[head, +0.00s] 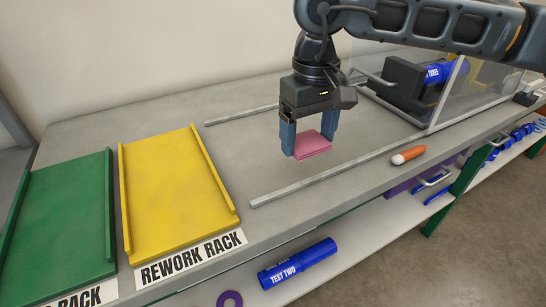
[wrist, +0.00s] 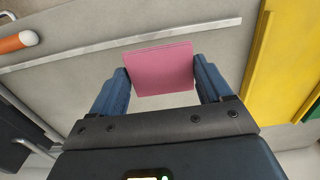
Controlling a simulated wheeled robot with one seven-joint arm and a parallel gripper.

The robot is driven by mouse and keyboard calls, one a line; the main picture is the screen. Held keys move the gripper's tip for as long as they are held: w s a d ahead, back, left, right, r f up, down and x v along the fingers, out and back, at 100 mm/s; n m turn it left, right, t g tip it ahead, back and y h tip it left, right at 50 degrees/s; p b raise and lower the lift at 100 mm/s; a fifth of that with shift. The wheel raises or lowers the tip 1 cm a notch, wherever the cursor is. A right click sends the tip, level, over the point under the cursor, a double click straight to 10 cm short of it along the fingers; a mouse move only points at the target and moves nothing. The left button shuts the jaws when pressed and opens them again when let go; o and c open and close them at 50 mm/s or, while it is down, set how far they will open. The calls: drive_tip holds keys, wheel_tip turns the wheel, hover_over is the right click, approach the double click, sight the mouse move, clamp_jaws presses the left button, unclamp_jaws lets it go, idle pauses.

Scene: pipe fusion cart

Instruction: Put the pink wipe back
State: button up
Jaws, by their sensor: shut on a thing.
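The pink wipe (head: 313,144) is a flat, square pad. My gripper (head: 310,142) is shut on it, with one blue finger on each side. In the head view it is held over the grey worktop, between two pale rails, and seems to be above the surface. The wrist view also shows the pink wipe (wrist: 161,69) between the fingertips of my gripper (wrist: 162,75). No marked spot for the wipe can be made out.
A yellow rework rack (head: 172,190) and a green rack (head: 62,225) lie to the left. An orange marker-like item (head: 408,155) lies right of the front rail (head: 330,171). A clear-walled enclosure (head: 430,95) stands at the right. A blue TEST TWO pipe (head: 298,264) lies on the lower shelf.

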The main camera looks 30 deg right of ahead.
hover_over(275, 173)
wheel_tip(275, 173, down, 4)
drive_tip(key=shift+r+p, duration=0.15)
drive_tip(key=shift+p, duration=0.2)
drive_tip(key=shift+f+p, duration=0.35)
drive_tip(key=shift+f, duration=1.65)
drive_tip(key=shift+f, duration=0.15)
drive_tip(key=o, duration=0.9)
drive_tip(key=shift+o, duration=0.2)
wheel_tip(275, 173, up, 12)
drive_tip(key=b, duration=0.1)
drive_tip(key=shift+r, duration=0.2)
drive_tip(key=shift+a, duration=0.1)
